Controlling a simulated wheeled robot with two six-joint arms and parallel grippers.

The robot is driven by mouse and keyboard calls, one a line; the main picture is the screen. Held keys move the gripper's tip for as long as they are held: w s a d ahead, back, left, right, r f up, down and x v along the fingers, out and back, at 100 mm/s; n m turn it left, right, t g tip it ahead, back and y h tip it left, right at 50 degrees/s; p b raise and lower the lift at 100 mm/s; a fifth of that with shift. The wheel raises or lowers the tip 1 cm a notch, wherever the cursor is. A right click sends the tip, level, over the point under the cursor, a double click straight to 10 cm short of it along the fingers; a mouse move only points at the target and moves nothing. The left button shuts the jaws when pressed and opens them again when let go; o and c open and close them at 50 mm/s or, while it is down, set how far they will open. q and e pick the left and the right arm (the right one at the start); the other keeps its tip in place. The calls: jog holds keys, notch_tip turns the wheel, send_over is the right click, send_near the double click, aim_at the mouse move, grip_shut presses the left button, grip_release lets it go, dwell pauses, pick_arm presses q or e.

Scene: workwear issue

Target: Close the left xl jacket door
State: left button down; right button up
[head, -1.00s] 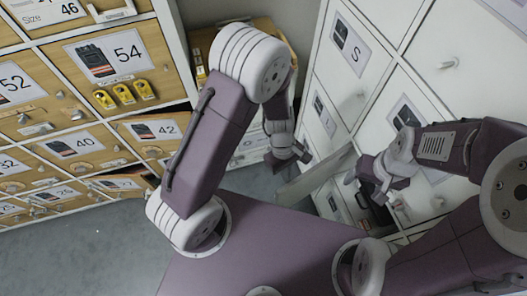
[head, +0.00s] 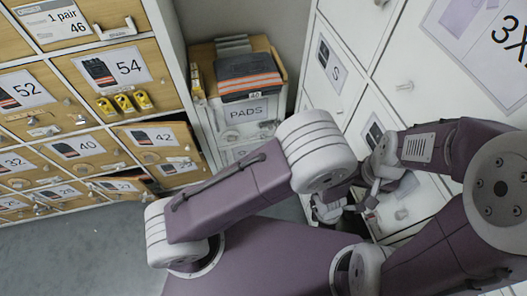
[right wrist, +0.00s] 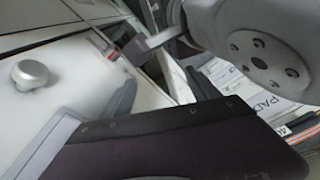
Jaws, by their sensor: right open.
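No XL label is readable, and my arms cover the lower part of the white locker bank, so I cannot tell which door is the left XL jacket door or whether it is open. In the right wrist view a white door (right wrist: 65,90) with a round grey knob (right wrist: 30,74) is close in front of my right gripper (right wrist: 88,118). That gripper is open with nothing between its fingers; it also shows in the head view (head: 372,196). My left gripper (head: 328,208) is just left of it, low by the white doors, partly hidden by its own arm; its jaws are unclear.
White doors with an S label (head: 328,62) and a 3XL label (head: 490,45) rise at right. A PADS unit (head: 245,113) with folded dark and orange clothing (head: 248,78) stands at the back. Wooden drawers (head: 70,110) line the left, some ajar. Grey floor (head: 70,255) is free.

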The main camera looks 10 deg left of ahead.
pick_arm(q)
jog(key=d+p, duration=0.3)
jog(key=shift+w+r, duration=0.1)
jog(key=shift+r, duration=0.15)
jog(key=shift+w+d+f+p, duration=0.1)
jog(key=shift+d+f+p, duration=0.15)
jog(key=shift+d+p, duration=0.35)
pick_arm(e)
jog(key=shift+r, duration=2.55)
pick_arm(q)
jog(key=shift+d, duration=0.1)
